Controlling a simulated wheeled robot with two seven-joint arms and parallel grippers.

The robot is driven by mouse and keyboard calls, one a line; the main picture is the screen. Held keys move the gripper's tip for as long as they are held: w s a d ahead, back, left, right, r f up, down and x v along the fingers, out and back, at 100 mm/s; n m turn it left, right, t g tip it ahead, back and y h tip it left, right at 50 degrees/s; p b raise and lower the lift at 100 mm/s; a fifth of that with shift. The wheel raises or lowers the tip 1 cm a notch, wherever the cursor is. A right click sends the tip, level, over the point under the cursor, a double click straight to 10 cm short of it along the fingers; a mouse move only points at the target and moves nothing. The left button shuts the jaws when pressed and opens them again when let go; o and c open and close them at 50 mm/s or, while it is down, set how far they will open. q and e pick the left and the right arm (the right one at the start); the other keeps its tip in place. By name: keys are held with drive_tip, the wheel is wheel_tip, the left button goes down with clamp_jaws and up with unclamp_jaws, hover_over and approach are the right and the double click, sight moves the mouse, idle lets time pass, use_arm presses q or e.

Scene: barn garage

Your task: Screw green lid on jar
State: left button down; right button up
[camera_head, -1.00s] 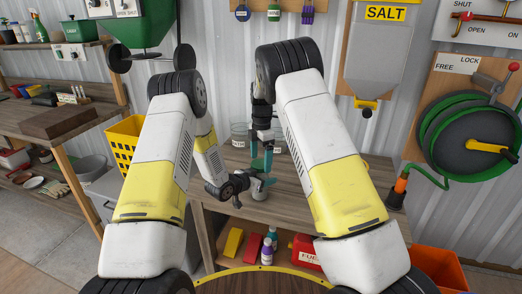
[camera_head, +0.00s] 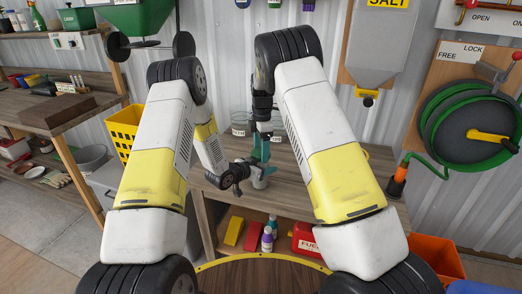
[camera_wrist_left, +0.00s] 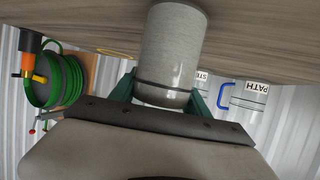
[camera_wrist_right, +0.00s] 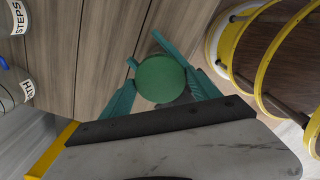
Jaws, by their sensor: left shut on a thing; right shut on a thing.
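The jar, a grey cylinder with a rounded shoulder (camera_wrist_left: 172,50), stands on the wooden bench. In the head view the jar (camera_head: 261,182) is small and partly hidden. My left gripper (camera_head: 240,173) reaches it from the left and is shut on it; its green fingers flank the jar in the left wrist view. My right gripper (camera_head: 263,150) is above the jar, pointing down. In the right wrist view the round green lid (camera_wrist_right: 160,78) sits between its green fingers, which are shut on it. I cannot tell whether the lid touches the jar's rim.
Clear labelled jars (camera_head: 240,122) stand at the back of the bench (camera_head: 320,185), one marked PATH (camera_wrist_left: 249,97). A red fuel can (camera_head: 305,237) and bottles (camera_head: 268,238) are on the shelf below. The bench right of the jar looks clear.

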drive_tip(key=shift+m, duration=0.8)
drive_tip(key=o, duration=1.5)
drive_tip(key=shift+o, duration=0.2)
drive_tip(key=shift+w+r, duration=0.1)
drive_tip(key=shift+r, duration=2.2)
drive_tip(key=shift+c, duration=0.3)
